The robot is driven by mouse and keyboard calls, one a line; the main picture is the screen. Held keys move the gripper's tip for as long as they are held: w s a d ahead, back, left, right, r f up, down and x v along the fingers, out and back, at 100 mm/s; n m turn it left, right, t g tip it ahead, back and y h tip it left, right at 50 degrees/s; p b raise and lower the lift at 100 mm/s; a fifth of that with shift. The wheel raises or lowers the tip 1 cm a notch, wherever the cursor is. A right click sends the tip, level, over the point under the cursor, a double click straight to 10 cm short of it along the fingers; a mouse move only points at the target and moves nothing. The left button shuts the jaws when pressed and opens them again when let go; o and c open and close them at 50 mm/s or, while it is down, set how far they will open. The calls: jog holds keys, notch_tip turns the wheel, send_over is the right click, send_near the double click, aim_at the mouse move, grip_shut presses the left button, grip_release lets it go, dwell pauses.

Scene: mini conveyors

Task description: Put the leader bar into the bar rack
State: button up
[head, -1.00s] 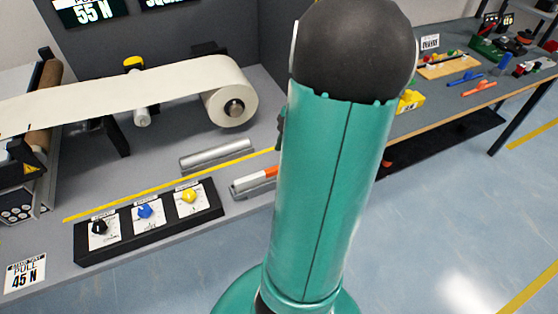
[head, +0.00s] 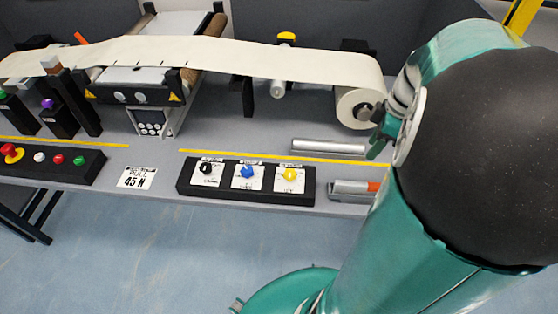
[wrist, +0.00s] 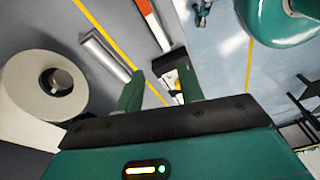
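A plain silver bar (head: 327,146) lies on the grey bench, behind the yellow line and in front of the paper roll; it looks like the leader bar. It also shows in the wrist view (wrist: 106,56), left of my gripper. My gripper (wrist: 161,88) is open, with two green fingers apart and nothing between them. In the head view it is partly hidden by my arm, near the roll. A silver piece with an orange end (head: 352,188) lies at the bench's front edge, partly hidden by my arm. I cannot make out which thing is the bar rack.
The paper roll (head: 358,105) feeds a cream web leftward over rollers. A black panel with three knobs (head: 245,181) sits at the bench front. A button panel (head: 48,160) and a 45 N card (head: 137,177) are to its left. Blue floor lies in front.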

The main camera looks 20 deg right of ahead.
jog(key=a+r+m+t+h, duration=0.1)
jog(key=a+r+m+t, duration=0.1)
jog(key=a, duration=1.1)
jog(key=s+a+r+m+t+h, duration=0.1)
jog(key=a+r+m, duration=0.4)
jog(key=a, duration=0.7)
jog(key=shift+a+m+t, duration=0.35)
jog(key=shift+m+t, duration=0.25)
jog(key=shift+m, duration=0.4)
